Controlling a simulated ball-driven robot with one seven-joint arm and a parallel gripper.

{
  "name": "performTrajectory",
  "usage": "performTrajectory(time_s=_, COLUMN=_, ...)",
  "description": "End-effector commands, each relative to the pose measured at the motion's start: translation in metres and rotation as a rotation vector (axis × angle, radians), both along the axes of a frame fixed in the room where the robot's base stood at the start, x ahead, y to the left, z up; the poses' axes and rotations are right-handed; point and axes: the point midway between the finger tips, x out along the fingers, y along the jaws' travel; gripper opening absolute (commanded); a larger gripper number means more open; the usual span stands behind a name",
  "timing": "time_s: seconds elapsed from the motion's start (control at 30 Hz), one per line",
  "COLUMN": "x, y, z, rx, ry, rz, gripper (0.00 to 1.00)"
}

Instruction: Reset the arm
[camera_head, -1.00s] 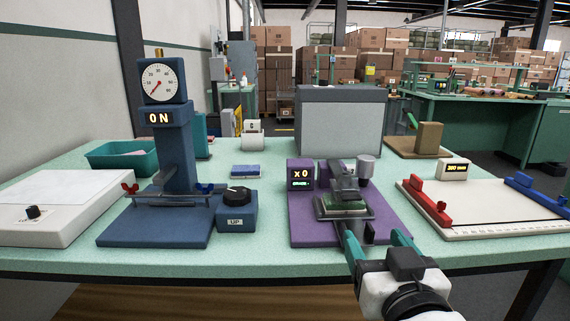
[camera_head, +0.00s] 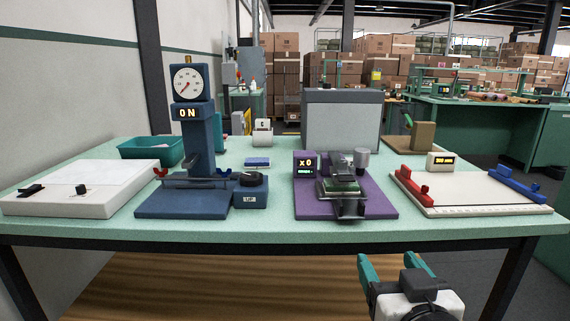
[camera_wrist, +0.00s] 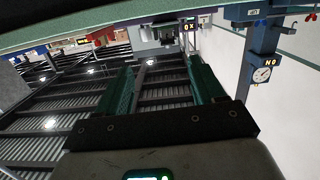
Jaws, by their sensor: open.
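My gripper (camera_head: 390,268) is at the bottom of the head view, in front of and below the table's front edge. Its two teal fingers are apart with nothing between them. In the wrist view my gripper (camera_wrist: 160,88) shows the same open, empty fingers, and the scene appears turned over. The purple press station (camera_head: 372,205) on the table is clear of my gripper. Its small display reads x0.
On the green table (camera_head: 275,229) stand a blue dial stand (camera_head: 205,160) reading ON, a white panel (camera_head: 90,185), a teal bin (camera_head: 150,150), a grey box (camera_head: 342,125) and a white board with red and blue clamps (camera_head: 480,195). Open floor lies before the table.

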Motion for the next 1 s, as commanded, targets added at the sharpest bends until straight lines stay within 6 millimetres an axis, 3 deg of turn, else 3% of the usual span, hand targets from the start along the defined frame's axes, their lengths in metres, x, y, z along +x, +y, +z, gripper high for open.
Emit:
performTrajectory(time_s=0.27, x=-0.008, y=-0.026, z=-0.055, rx=-0.048, ry=0.155, rz=-0.019, gripper=0.68)
performTrajectory(time_s=0.47, x=-0.029, y=-0.055, z=-0.117, rx=-0.085, ry=0.34, rz=-0.04, gripper=0.68)
performTrajectory(time_s=0.57, x=-0.05, y=-0.075, z=-0.161, rx=-0.1, ry=0.476, rz=-0.055, gripper=0.68)
performTrajectory(time_s=0.67, x=-0.086, y=-0.097, z=-0.214, rx=-0.106, ry=0.651, rz=-0.072, gripper=0.68)
performTrajectory(time_s=0.8, x=-0.149, y=-0.118, z=-0.28, rx=-0.085, ry=0.896, rz=-0.084, gripper=0.68)
performTrajectory(time_s=1.0, x=-0.229, y=-0.126, z=-0.338, rx=-0.031, ry=1.158, rz=-0.081, gripper=0.68)
